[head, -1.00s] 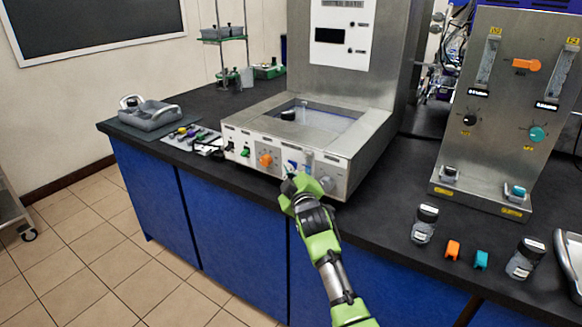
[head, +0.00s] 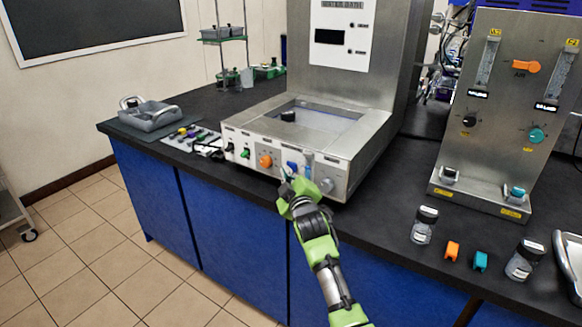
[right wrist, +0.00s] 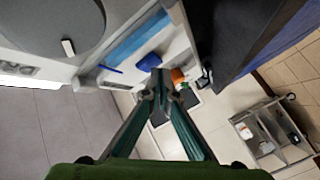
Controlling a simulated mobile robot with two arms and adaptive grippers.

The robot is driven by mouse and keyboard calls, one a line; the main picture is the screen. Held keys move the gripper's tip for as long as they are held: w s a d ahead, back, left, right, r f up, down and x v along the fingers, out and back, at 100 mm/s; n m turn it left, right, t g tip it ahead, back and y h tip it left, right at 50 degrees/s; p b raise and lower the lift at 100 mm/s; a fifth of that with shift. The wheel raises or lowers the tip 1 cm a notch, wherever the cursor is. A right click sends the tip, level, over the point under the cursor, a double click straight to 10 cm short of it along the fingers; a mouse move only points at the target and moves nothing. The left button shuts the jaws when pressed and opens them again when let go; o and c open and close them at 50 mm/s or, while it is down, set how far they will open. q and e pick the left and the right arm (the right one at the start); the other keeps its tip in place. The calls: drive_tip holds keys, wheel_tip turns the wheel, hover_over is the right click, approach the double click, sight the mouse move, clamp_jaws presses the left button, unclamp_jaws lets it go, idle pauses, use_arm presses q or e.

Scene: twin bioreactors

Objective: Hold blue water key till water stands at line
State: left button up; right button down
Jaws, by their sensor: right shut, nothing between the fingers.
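The blue water key (head: 292,167) is on the front panel of the steel water bath (head: 352,140). It also shows in the right wrist view (right wrist: 149,62), just beyond my fingertips. My right gripper (head: 284,175) is shut and empty, its tips pointing at the panel close to the blue key. In the right wrist view my fingertips (right wrist: 160,80) lie between the blue key and the orange knob (right wrist: 178,77). Whether they touch the key I cannot tell. The basin (head: 325,118) is open on top; its water level and line cannot be made out. My left gripper is not in view.
An orange knob (head: 265,160), a green key (head: 245,153) and a grey knob (head: 326,185) share the panel. A grey tray (head: 150,117) stands at left. Jars (head: 424,224) and a flowmeter panel (head: 505,110) stand at right.

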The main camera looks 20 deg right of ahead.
drive_tip(key=shift+s+a, duration=0.25)
drive_tip(key=shift+a, duration=0.1)
drive_tip(key=shift+s+a+p, duration=0.45)
drive_tip(key=shift+s+a, duration=0.35)
drive_tip(key=shift+a, duration=0.2)
drive_tip(key=shift+s+a+p, duration=0.4)
drive_tip(key=shift+s+a, duration=0.35)
drive_tip(key=shift+a, duration=0.2)
